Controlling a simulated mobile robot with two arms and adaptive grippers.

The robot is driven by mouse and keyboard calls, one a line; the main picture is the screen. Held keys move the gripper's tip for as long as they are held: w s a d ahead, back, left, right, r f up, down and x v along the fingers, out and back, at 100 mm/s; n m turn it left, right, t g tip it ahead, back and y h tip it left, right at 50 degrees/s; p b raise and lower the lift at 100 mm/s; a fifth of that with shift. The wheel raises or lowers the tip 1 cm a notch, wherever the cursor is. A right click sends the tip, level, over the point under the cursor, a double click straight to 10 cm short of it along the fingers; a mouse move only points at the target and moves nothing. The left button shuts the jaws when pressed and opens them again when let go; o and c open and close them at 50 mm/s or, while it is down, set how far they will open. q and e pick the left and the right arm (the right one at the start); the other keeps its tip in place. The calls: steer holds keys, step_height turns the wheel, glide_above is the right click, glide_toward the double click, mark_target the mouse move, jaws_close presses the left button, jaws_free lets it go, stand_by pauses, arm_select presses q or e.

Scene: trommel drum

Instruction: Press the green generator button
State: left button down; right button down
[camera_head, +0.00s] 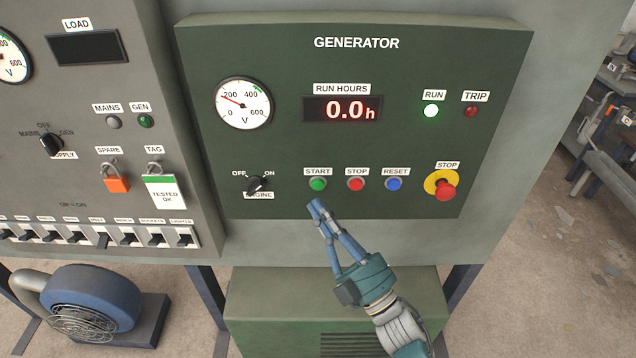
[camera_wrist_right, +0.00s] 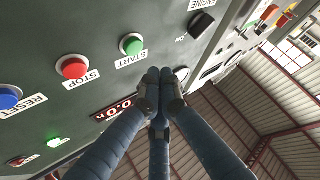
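The green START button (camera_head: 317,184) sits on the dark green GENERATOR panel (camera_head: 300,140), left of the red STOP and blue RESET buttons. My right gripper (camera_head: 315,207) has its fingers together and empty, a little below the START button in the head view. In the right wrist view the fingertips (camera_wrist_right: 160,76) meet, and the green button (camera_wrist_right: 131,44) lies beyond them, up and to the left. I cannot tell the exact gap to the panel. The RUN lamp (camera_head: 431,110) glows, and the run hours display (camera_head: 343,109) reads 0.0h. My left gripper is not in view.
The red STOP button (camera_head: 356,184), blue RESET button (camera_head: 393,184) and yellow-ringed emergency stop (camera_head: 442,186) stand to the right. The black engine switch (camera_head: 255,184) is to the left. A load panel with breakers (camera_head: 100,237) and a blue blower (camera_head: 90,300) are further left.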

steer(key=shift+s+p, duration=0.3)
steer(key=shift+s, duration=1)
steer(key=shift+f, duration=0.1)
